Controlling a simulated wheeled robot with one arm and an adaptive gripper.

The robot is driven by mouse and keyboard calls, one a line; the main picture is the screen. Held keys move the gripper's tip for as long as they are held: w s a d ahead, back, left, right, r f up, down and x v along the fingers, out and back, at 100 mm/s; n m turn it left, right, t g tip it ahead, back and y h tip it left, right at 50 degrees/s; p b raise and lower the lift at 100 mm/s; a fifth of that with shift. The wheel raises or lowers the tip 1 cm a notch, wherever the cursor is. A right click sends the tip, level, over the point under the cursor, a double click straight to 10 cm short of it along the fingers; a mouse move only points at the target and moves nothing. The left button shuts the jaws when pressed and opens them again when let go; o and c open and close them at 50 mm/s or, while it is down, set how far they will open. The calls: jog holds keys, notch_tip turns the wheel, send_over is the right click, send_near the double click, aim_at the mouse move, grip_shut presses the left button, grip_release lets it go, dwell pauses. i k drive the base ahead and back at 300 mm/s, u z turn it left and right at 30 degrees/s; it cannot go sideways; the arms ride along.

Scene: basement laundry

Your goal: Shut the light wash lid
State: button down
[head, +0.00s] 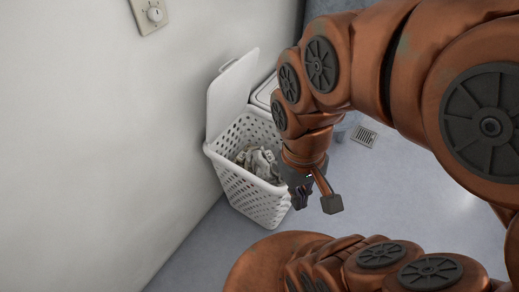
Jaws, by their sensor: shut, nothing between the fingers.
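A white perforated laundry hamper (243,188) stands on the floor beside the wall. Its white lid (231,93) is open, standing up at the far left side of the rim. Greyish cloth (260,163) lies inside, in view through the open top. I see no label to tell whether this is the light wash hamper. My gripper (316,197) is shut and empty, pointing down just right of the hamper's front right side. I cannot tell whether it touches the hamper. My arm hides part of the hamper's right side.
Behind the hamper, a second pale lidded container (266,92) is partly hidden by my arm; its top looks closed. The wall (95,130) with a switch plate (150,14) is close on the left. A floor drain (364,136) lies in clear floor at right.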

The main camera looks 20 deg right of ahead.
aim_at(228, 95)
jog(key=u, duration=1.85)
jog(key=k, duration=0.6)
jog(key=z, duration=0.7)
jog(key=i, duration=0.95)
